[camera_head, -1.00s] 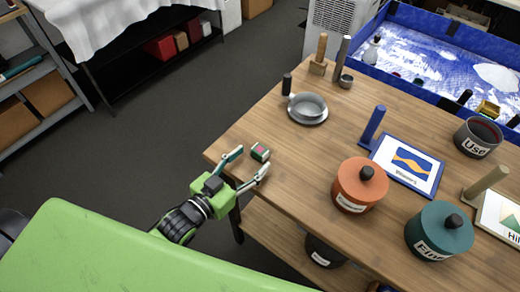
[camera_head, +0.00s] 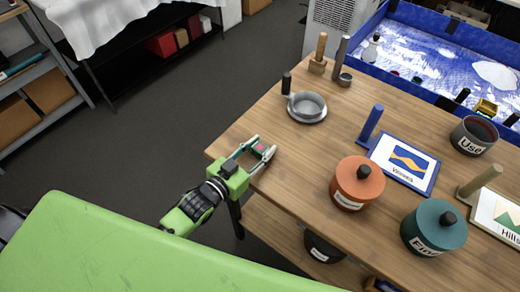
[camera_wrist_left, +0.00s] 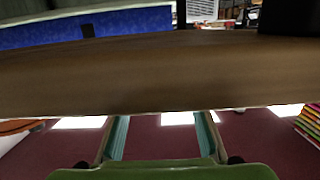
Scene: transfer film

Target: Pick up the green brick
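The green brick (camera_head: 259,148), small with a pinkish top, sits near the left corner of the wooden table (camera_head: 225,140). My left gripper (camera_head: 263,146) reaches over the table edge with one finger on each side of the brick. Its fingers stand apart, and whether they touch the brick is too small to tell. In the left wrist view the two teal finger pads (camera_wrist_left: 162,130) are apart and parallel, and I cannot make out the brick there. My right gripper is not in view.
The table between brick and orange pot is clear.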

